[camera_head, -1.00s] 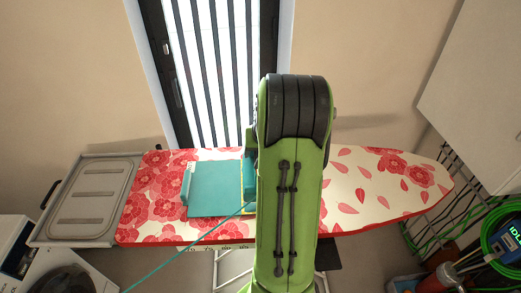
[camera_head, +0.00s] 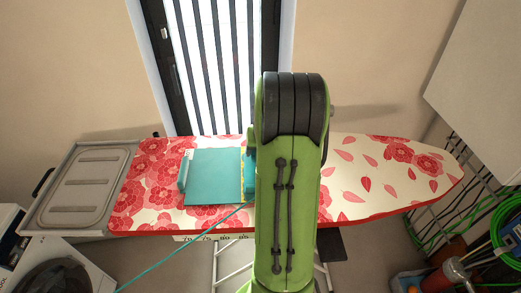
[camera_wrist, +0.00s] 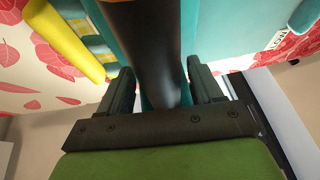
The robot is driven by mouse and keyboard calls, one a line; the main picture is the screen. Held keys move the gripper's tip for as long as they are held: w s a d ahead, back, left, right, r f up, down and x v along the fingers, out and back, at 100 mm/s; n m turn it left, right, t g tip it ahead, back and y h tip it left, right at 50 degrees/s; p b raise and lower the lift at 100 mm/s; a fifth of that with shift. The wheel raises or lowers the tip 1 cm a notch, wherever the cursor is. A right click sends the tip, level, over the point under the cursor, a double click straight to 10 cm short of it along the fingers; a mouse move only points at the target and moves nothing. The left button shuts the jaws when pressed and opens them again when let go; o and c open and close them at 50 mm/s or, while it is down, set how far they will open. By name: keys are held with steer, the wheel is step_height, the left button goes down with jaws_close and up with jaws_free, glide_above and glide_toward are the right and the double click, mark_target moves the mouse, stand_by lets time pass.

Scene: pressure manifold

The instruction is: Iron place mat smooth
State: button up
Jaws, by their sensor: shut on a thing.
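The teal place mat (camera_head: 212,178) lies on the ironing board, left of my arm. Its left edge (camera_head: 184,172) stands up in a curl, and a patterned yellow strip runs along its visible right side. The mat (camera_wrist: 232,28) also shows in the wrist view, with a yellow roll (camera_wrist: 65,40) at the left that looks like another curled edge. My gripper (camera_wrist: 160,88) is shut on the black handle (camera_wrist: 145,45) of the iron. The iron's body is mostly hidden by my arm in the head view; I cannot tell whether its sole touches the mat.
The floral ironing board (camera_head: 375,180) is clear on the right. A metal tray-like rest (camera_head: 85,185) adjoins its left end. A teal cord (camera_head: 185,252) runs from near my arm to the lower left. A washing machine (camera_head: 62,270) stands lower left; green hoses and tools are lower right.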

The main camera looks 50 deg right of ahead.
steer(key=shift+s+d, duration=0.25)
steer(key=shift+s, duration=0.1)
steer(key=shift+s+d, duration=1.15)
steer(key=shift+s, duration=0.15)
steer(key=shift+w+d+r+p, duration=0.1)
steer(key=shift+w+d+p, duration=0.15)
steer(key=shift+d+p, duration=0.15)
steer(key=shift+w+d+p, duration=0.65)
steer(key=shift+w+d, duration=0.5)
steer(key=shift+d, duration=0.05)
steer(key=shift+w+a, duration=0.2)
steer(key=shift+w, duration=0.35)
steer(key=shift+w+a+b, duration=0.35)
steer(key=shift+w+a, duration=0.85)
steer(key=shift+s+a+f+b, duration=0.2)
steer(key=shift+s+a+b, duration=0.1)
steer(key=shift+a+b, duration=0.15)
steer(key=shift+s+a+b, duration=0.8)
steer(key=shift+s+a, duration=0.4)
steer(key=shift+r+p, duration=2.8)
steer(key=shift+r, duration=0.9)
